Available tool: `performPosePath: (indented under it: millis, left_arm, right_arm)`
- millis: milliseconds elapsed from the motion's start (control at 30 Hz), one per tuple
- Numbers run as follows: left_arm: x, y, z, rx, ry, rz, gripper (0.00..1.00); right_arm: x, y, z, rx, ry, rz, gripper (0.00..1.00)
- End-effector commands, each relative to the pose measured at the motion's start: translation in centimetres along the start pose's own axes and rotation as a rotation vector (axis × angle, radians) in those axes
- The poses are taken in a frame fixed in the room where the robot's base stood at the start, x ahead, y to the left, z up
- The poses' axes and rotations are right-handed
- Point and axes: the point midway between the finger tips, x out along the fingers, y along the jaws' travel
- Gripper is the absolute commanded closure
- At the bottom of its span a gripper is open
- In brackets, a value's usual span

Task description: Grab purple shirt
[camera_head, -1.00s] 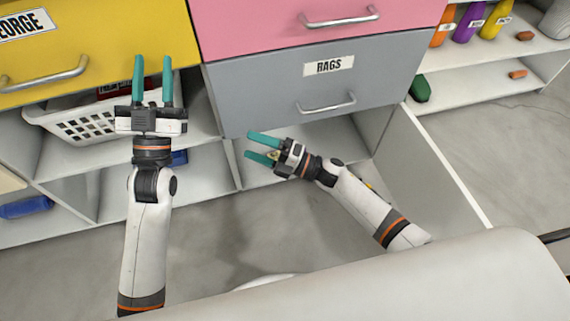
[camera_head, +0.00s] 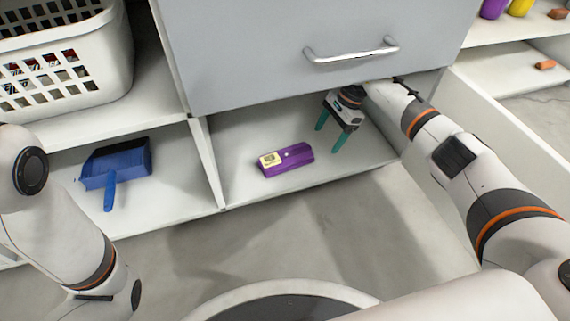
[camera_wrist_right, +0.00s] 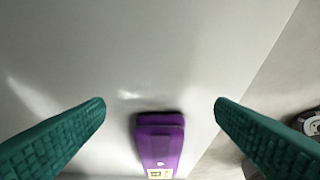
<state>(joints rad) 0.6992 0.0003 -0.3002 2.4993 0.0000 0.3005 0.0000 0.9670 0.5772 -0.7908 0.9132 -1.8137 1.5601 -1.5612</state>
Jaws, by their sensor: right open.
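A purple block-shaped item (camera_head: 287,160) with a yellow label lies on the bottom shelf, under the grey drawer. It is stiff-looking, and I see nothing that is clearly a shirt. My right gripper (camera_head: 330,134) is open and empty, right of and behind the purple item, with its teal fingers pointing down. In the right wrist view, the purple item (camera_wrist_right: 160,140) lies between and below the two fingers, apart from both. My left arm shows at the left edge, but its gripper is out of view.
The grey drawer (camera_head: 250,50) with a metal handle hangs right above the right gripper. A divider (camera_head: 207,160) separates this compartment from one with a blue dustpan (camera_head: 118,165). A white basket (camera_head: 95,60) stands above. The grey floor in front is clear.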

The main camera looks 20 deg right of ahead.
Motion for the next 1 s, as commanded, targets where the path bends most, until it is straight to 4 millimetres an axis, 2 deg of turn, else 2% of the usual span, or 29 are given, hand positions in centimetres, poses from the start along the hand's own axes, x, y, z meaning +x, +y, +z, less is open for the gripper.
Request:
performPosePath:
  millis: [233,400,633,800,900,1000]
  left_arm:
    - [3.0,0.6,-0.9,0.0,-0.004,0.0,0.64]
    - [3.9,0.8,-1.3,0.0,-0.003,0.0,0.64]
    - [4.4,0.9,-1.4,0.0,-0.002,0.0,0.64]
    - [5.4,1.1,-1.8,0.0,-0.003,-0.001,0.64]
    - [4.1,0.8,-1.2,0.001,-0.009,-0.003,0.64]
    - [3.6,0.7,-1.1,0.0,-0.006,-0.001,0.64]
  right_arm:
    - [1.1,-0.1,-4.5,-0.009,-0.002,-0.004,0.22]
    - [2.3,0.0,-6.7,-0.006,-0.002,-0.001,0.22]
    - [3.1,0.0,-8.2,-0.005,-0.003,-0.001,0.22]
    - [4.1,-0.1,-11.0,-0.006,0.001,-0.003,0.22]
    - [6.4,-0.1,-10.6,-0.002,0.0,-0.002,0.22]
    - [7.3,-0.1,-10.7,-0.003,-0.001,-0.001,0.22]
